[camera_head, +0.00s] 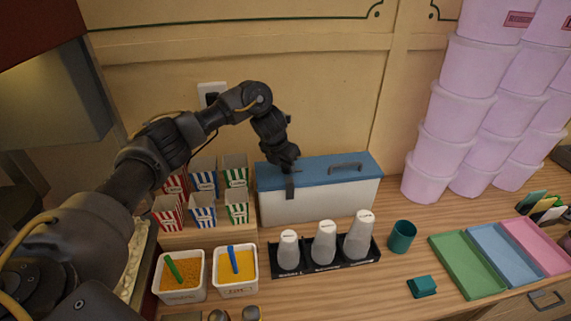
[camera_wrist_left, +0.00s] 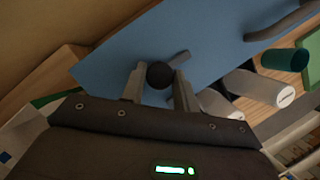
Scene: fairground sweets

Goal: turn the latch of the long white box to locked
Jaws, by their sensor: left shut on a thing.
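The long white box (camera_head: 320,202) stands against the back wall, with a blue lid (camera_head: 335,163) and a grey handle (camera_head: 345,167) on top. Its latch shows in the left wrist view as a round black knob (camera_wrist_left: 160,75) with a short grey lever (camera_wrist_left: 179,57) pointing to the upper right over the blue lid. My left gripper (camera_head: 287,168) is at the left part of the lid. Its two fingers (camera_wrist_left: 160,85) are shut on the knob, one on each side. A dark strip (camera_head: 290,188) hangs down the box's front below the gripper. My right gripper is not in view.
Striped cartons (camera_head: 203,190) stand left of the box. A black rack (camera_head: 325,258) with three white-topped bottles stands in front of it. A teal cup (camera_head: 402,236), a teal block (camera_head: 422,286) and stacked pink tubs (camera_head: 455,105) are to the right. Two filled tubs (camera_head: 236,288) stand front left.

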